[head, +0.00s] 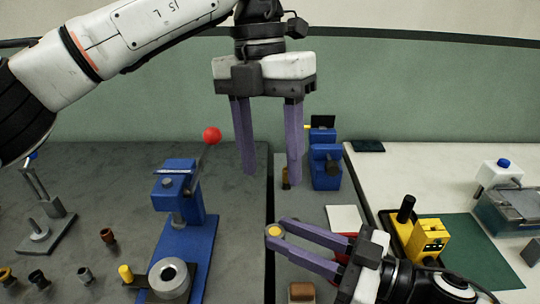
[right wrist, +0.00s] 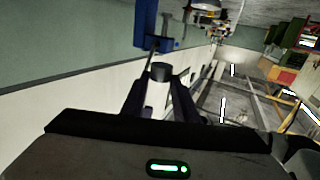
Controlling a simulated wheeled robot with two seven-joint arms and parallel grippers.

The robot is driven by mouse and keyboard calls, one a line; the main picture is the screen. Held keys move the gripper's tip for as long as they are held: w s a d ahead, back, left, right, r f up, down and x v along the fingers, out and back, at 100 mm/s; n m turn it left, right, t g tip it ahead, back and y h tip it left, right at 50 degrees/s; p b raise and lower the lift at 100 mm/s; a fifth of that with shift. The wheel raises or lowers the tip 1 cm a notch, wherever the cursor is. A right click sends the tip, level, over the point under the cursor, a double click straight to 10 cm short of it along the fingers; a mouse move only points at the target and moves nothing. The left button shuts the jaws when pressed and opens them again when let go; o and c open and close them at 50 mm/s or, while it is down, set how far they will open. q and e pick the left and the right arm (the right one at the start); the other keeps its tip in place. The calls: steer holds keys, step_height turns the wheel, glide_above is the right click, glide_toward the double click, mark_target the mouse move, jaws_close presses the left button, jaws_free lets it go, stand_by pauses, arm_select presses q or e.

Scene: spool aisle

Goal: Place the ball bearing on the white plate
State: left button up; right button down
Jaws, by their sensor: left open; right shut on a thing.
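My right gripper (head: 275,231) reaches in from the lower right and is shut on a small round part with a yellow face, held at its fingertips. In the right wrist view the held part (right wrist: 161,72) looks like a short dark cylinder between the fingers. It may be the ball bearing; I cannot tell for sure.
A blue press (head: 196,240) with a red-knobbed lever and a thick metal ring (head: 170,279) stands at the left. Another blue device (head: 326,166) stands behind. A yellow device (head: 431,238) stands right. Several small bushings lie front left. A dark gap splits the grey bench.

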mark_target(275, 230)
arm_select(q)
steer(key=f, duration=0.4)
steer(key=s+f, duration=0.1)
steer(key=f, duration=0.6)
steer(key=shift+s+d+f, duration=0.35)
steer(key=shift+d+f, duration=0.05)
steer(key=c, duration=1.1)
steer(key=shift+c, duration=0.5)
arm_select(e)
steer(key=c, duration=1.3)
jaws_free()
